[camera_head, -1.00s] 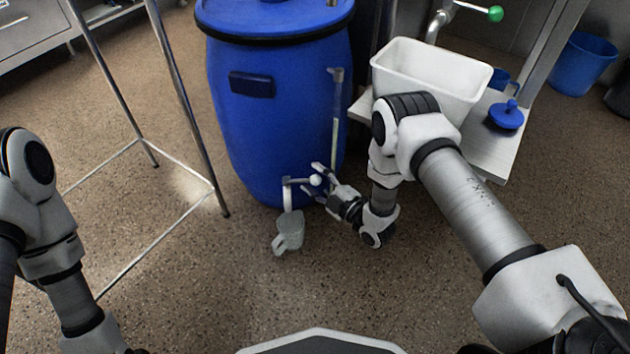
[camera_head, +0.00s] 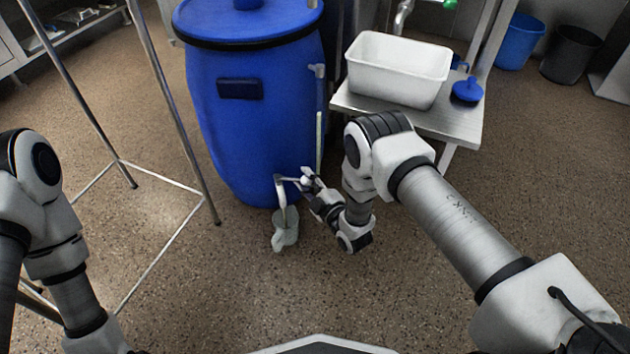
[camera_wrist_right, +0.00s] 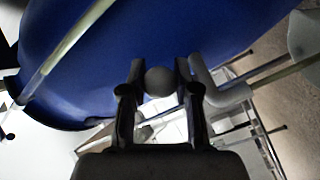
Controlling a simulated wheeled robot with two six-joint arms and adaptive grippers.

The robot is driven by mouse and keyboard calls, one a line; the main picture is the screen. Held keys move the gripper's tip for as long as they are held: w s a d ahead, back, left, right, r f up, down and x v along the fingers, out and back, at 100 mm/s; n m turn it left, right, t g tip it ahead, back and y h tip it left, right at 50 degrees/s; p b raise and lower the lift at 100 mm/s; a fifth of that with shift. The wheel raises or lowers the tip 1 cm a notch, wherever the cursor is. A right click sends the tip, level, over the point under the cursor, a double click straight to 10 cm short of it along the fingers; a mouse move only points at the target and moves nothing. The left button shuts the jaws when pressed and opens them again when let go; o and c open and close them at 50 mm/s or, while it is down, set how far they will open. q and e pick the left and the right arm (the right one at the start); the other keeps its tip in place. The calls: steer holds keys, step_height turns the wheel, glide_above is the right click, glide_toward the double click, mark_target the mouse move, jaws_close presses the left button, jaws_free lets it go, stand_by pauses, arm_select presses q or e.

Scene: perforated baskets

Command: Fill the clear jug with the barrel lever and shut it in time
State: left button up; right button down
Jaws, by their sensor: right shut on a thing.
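The blue barrel (camera_head: 255,125) stands upright on the floor. Its tap spout (camera_head: 281,192) comes out low at the front and points down. The clear jug (camera_head: 285,232) is under the spout, with its handle toward the lower left; I cannot tell if liquid is in it. My right gripper (camera_head: 302,180) is beside the spout, shut on the lever's round knob. The right wrist view shows the dark knob (camera_wrist_right: 159,81) between the two fingers, with the pale spout pipe (camera_wrist_right: 218,93) just right of them. My left arm shows at the left, but its gripper is out of view.
A sight tube (camera_head: 319,125) runs up the barrel's right side. A white tub (camera_head: 397,75) and a blue lid (camera_head: 466,91) are on a low table (camera_head: 425,122). A metal frame (camera_head: 165,95) stands left of the barrel.

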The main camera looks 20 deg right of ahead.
steer(key=shift+s+a+m+h, duration=0.15)
steer(key=shift+s+m+h, duration=0.15)
steer(key=shift+h, duration=0.2)
steer(key=c, duration=0.8)
jaws_free()
steer(key=v, duration=1.2)
steer(key=shift+f, duration=0.1)
